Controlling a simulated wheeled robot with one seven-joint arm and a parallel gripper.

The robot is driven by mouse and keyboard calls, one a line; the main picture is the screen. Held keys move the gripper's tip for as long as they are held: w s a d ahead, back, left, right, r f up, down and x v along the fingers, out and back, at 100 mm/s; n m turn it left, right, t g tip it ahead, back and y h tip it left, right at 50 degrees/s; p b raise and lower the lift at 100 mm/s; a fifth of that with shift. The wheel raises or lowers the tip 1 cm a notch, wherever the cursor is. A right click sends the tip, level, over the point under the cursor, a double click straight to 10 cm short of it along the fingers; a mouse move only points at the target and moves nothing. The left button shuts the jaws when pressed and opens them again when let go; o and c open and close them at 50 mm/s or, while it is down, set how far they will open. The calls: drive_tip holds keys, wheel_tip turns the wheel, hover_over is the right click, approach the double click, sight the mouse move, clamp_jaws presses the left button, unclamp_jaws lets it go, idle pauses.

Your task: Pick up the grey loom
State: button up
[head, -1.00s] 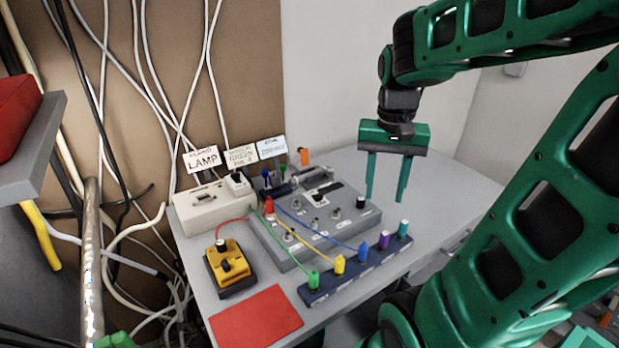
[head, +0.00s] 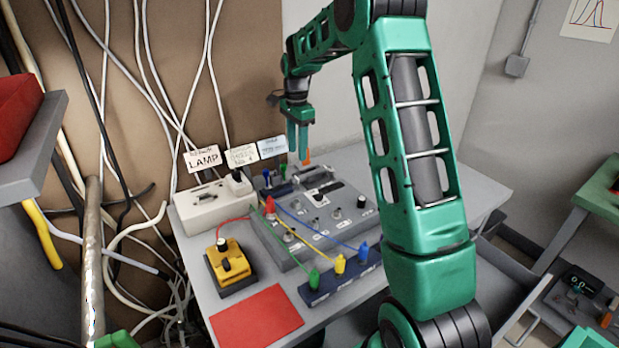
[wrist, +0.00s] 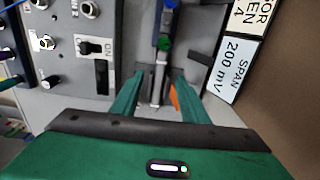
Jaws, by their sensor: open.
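A small grey piece, perhaps the grey loom (head: 314,173), lies at the back of the table behind the grey control box, beside an orange plug (head: 307,158). In the wrist view a grey piece (wrist: 157,92) shows between my fingers, with the orange plug (wrist: 174,97) by the right finger. My gripper (head: 298,154) is open and points down above the back of the table. In the wrist view its two fingertips (wrist: 159,75) stand on either side of the grey piece. I cannot tell whether they touch it.
The control box (head: 320,215) with knobs and wires stands in front. Blue and green plugs (wrist: 166,43) sit close by. Label cards (head: 272,147) stand behind, near the white lamp box (head: 205,208). A yellow switch (head: 230,262) and red mat (head: 255,316) lie nearer.

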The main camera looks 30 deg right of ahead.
hover_over(298, 177)
wheel_tip(298, 177, down, 5)
drive_tip(key=shift+a+f, duration=0.15)
drive_tip(key=shift+w+d+f, duration=0.1)
drive_tip(key=shift+f, duration=1.3)
drive_tip(key=shift+d+f, duration=0.1)
drive_tip(key=shift+f, duration=1.25)
clamp_jaws()
